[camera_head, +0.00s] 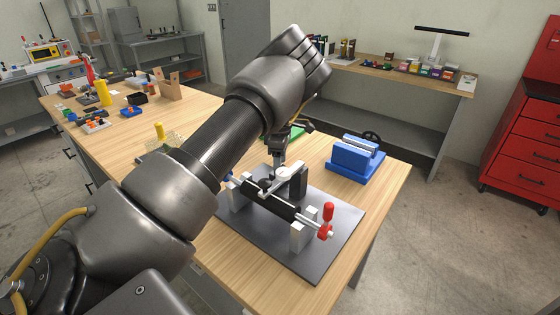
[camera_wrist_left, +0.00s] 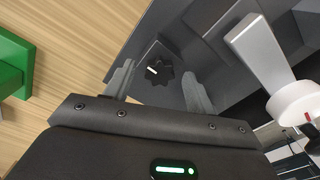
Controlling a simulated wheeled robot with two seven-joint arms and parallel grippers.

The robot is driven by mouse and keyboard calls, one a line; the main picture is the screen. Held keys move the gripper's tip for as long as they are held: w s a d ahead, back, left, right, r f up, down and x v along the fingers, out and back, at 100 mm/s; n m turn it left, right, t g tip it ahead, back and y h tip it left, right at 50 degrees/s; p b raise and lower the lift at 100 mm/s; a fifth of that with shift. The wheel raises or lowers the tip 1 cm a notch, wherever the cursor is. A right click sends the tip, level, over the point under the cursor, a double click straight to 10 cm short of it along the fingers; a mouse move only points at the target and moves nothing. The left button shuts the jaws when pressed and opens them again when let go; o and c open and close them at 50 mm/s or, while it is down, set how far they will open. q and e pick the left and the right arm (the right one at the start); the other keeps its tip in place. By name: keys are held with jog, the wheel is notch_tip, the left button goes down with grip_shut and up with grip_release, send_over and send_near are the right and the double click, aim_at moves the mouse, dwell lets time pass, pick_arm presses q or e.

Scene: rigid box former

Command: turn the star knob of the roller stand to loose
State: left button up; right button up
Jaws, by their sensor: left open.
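The roller stand is a dark base plate (camera_head: 322,256) with white posts, a dark roller (camera_head: 268,205) and a red handle (camera_head: 328,212). The star knob (camera_wrist_left: 159,70) is small, black and lobed, with a white mark, and shows in the left wrist view on a grey surface. My left gripper (camera_head: 279,160) points down at the back of the stand. In the left wrist view its open fingers (camera_wrist_left: 159,78) lie on either side of the knob with gaps. I cannot tell how far above the knob they are. In the head view I cannot make out the knob. My right gripper is not in view.
A white lever-like part (camera_wrist_left: 262,55) of the stand is close to the right finger in the left wrist view. A blue block fixture (camera_head: 352,160) stands to the right on the wooden table. A green object (camera_wrist_left: 12,65) lies to the left in the wrist view.

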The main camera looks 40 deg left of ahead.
pick_arm(q)
jog(key=shift+f, duration=0.25)
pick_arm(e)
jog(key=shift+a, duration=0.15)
pick_arm(q)
jog(key=c, duration=1)
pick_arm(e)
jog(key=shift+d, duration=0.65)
